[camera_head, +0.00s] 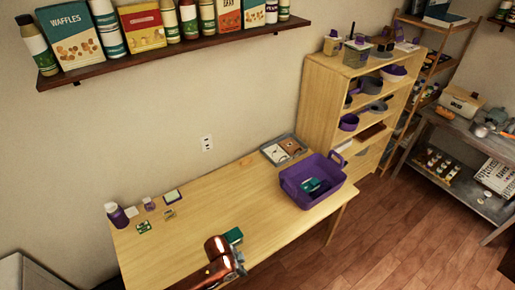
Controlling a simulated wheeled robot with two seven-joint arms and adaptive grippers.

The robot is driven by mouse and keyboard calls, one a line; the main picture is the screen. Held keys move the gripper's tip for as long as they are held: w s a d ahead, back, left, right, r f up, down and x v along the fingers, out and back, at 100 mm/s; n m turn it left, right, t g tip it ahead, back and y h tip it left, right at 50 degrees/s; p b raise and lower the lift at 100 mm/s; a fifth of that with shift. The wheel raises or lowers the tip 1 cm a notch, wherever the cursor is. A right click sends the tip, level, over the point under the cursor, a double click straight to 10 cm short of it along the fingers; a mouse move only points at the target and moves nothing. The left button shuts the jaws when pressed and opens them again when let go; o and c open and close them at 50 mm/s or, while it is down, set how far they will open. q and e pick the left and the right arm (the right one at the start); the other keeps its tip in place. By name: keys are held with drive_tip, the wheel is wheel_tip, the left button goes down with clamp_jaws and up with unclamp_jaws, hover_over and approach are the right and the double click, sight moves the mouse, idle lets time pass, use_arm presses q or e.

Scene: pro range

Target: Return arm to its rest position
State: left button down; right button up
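My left arm comes in at the bottom of the head view, with a copper-coloured link. My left gripper (239,264) is small and dark at its end, over the near edge of the wooden table (205,205). Its fingers are too small to tell whether they are open or shut. A dark green box (233,236) lies on the table just beyond the gripper; I cannot tell whether they touch. My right gripper is not in view.
A purple basket (327,192) with a green item inside stands at the table's right end, beside a grey tray (284,149). A purple-and-white jar (116,214) and small items sit at the left. The table's middle is clear. A shelf unit (318,90) stands behind.

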use_arm(q)
drive_tip(key=s+a+r+n+t+y, duration=0.25)
drive_tip(key=s+a+n, duration=0.55)
drive_tip(key=a, duration=0.6)
drive_tip(key=s+a+r+n+t+y, duration=0.1)
drive_tip(key=s+a+r+n, duration=0.3)
drive_tip(key=s+a+n, duration=0.8)
wheel_tip(320, 180, down, 40)
drive_tip(key=a+m+g+b, duration=0.2)
drive_tip(key=m+b, duration=0.4)
drive_tip(key=b, duration=0.4)
drive_tip(key=s+f+b, duration=0.4)
drive_tip(key=s+f, duration=0.6)
drive_tip(key=f, duration=0.4)
drive_tip(key=s+f+g+b, duration=0.1)
drive_tip(key=s+f+b, duration=0.4)
drive_tip(key=s+f, duration=0.4)
wheel_tip(320, 180, down, 5)
drive_tip(key=shift+s+r+m, duration=0.15)
drive_tip(key=shift+s+m, duration=0.15)
drive_tip(key=shift+s, duration=0.05)
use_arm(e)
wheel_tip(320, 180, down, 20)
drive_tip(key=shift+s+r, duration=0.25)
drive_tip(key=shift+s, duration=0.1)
use_arm(q)
drive_tip(key=shift+d, duration=0.1)
